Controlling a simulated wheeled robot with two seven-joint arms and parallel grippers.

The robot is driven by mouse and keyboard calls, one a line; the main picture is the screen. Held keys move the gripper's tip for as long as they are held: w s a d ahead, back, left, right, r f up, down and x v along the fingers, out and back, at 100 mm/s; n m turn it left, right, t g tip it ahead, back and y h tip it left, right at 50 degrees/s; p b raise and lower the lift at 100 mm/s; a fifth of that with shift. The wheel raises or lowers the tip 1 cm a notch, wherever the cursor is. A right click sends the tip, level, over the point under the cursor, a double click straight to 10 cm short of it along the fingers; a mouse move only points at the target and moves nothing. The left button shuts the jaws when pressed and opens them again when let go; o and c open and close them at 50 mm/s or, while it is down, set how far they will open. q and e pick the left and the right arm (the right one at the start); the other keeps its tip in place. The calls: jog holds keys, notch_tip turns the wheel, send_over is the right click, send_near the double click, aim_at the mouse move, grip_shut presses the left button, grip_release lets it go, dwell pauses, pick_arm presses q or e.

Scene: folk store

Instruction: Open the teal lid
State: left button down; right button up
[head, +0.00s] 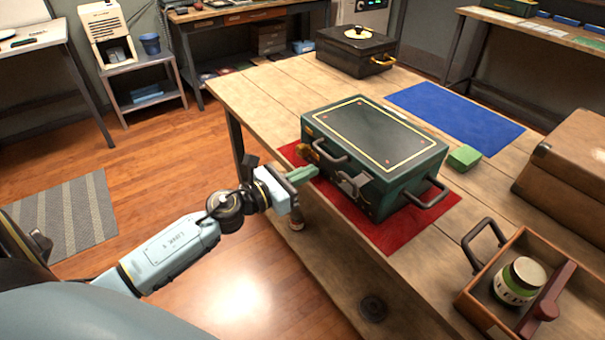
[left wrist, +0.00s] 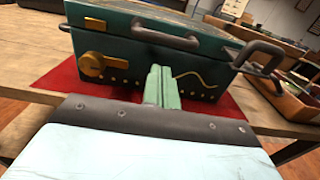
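The teal case (head: 390,190) stands on a red mat (head: 395,238) on the wooden table. Its teal lid (head: 375,135), dark on top with a yellow border line, is down. A dark handle (head: 332,157) sits on the lid's front edge; it also shows in the left wrist view (left wrist: 165,39). A gold latch (left wrist: 93,65) is on the case's front, left of my fingers. My left gripper (head: 304,174) is in front of the case, its green fingers together and apparently empty. In the left wrist view the fingertips (left wrist: 159,70) point at the case front just below the handle; contact is unclear.
A blue mat (head: 455,115) and a small green block (head: 464,158) lie beyond the case. A dark box (head: 355,50) stands at the table's far end. A wooden tray with a jar (head: 520,281) and a brown case (head: 570,175) are on the right.

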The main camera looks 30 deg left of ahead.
aim_at(324, 152)
pick_arm(q)
jog(key=shift+x, duration=2.8)
jog(key=shift+s+a, duration=0.2)
jog(key=shift+s, duration=0.15)
jog(key=shift+r+p, duration=1.35)
jog(key=shift+r+p, duration=1.2)
jog(key=shift+r, duration=0.15)
